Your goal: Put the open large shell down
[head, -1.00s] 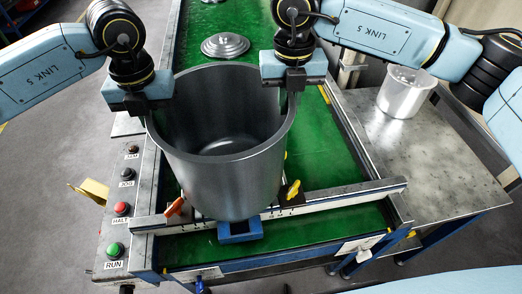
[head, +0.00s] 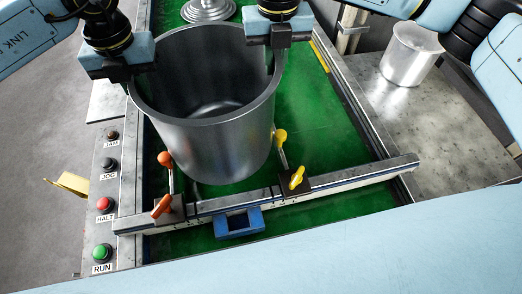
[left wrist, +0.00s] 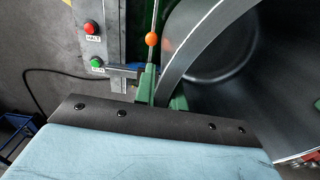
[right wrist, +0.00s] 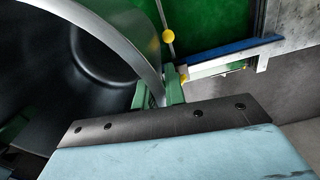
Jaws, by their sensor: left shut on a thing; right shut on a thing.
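The large shell (head: 205,145) is a grey, open-topped metal pot, upright over the green belt (head: 325,135), behind the crossbar. I cannot tell whether its base touches the belt. My left gripper (head: 126,84) is shut on the left side of its rim; the green fingers (left wrist: 163,98) show beside the shell wall (left wrist: 255,80) in the left wrist view. My right gripper (head: 277,58) is shut on the right side of the rim; its green fingers (right wrist: 158,93) flank the wall (right wrist: 120,35) in the right wrist view. The grippers hide small parts of the rim.
A crossbar (head: 345,178) spans the belt in front, with an orange knob (head: 164,158), a yellow knob (head: 280,135) and a blue box (head: 239,223). A lid (head: 208,10) lies behind. A smaller pot (head: 410,55) stands on the right table (head: 450,140). Buttons (head: 105,204) line the left.

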